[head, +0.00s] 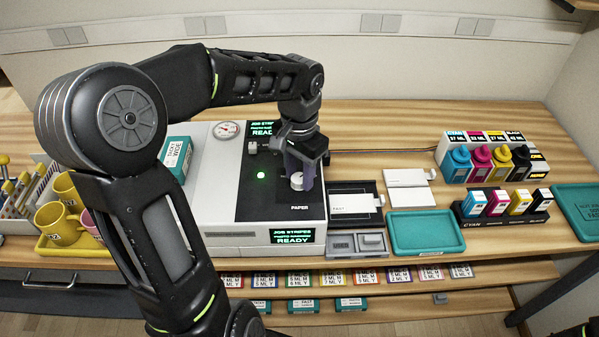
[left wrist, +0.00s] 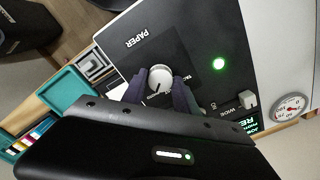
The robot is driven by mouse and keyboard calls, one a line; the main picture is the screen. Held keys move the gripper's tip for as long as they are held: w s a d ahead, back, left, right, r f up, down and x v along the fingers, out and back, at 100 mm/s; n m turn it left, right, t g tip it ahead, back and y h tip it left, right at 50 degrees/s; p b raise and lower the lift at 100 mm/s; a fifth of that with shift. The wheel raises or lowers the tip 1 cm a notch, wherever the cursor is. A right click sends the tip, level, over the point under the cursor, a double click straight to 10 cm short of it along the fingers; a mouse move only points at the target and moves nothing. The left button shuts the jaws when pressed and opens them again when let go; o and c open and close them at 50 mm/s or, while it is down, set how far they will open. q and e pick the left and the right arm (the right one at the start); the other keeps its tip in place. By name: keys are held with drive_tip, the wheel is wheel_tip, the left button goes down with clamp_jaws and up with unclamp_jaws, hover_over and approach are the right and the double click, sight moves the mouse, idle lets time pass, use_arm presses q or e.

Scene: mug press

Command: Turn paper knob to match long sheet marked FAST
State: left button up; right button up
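The white paper knob (head: 297,181) sits on the black panel of the press (head: 225,215), above the word PAPER. In the left wrist view the knob (left wrist: 160,78) has a pointer line on its face. My left gripper (head: 302,172) points down at it; its two fingers (left wrist: 160,88) stand one on each side of the knob. Whether they press on it or leave a thin gap is not clear. A white sheet (head: 352,203) with small dark lettering, hard to read, lies on a black tray right of the press. My right gripper is out of view.
A green light (head: 261,175) glows on the panel, and a display (head: 292,236) reads READY. A teal tray (head: 427,235), ink cartridges (head: 505,203) and ink bottles (head: 493,160) stand to the right. Yellow mugs (head: 58,222) stand at the left, partly behind my arm.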

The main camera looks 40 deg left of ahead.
use_arm(q)
clamp_jaws()
drive_tip(key=shift+n, duration=0.3)
drive_tip(key=n+b, duration=0.2)
drive_tip(key=n, duration=0.2)
drive_tip(key=shift+f, duration=0.1)
drive_tip(key=n+b, duration=0.1)
drive_tip(key=n, duration=0.4)
drive_tip(key=shift+a+b, duration=0.1)
drive_tip(key=shift+b, duration=0.25)
idle(0.5)
drive_tip(key=shift+o, duration=2.3)
unclamp_jaws()
drive_tip(key=shift+r, duration=0.2)
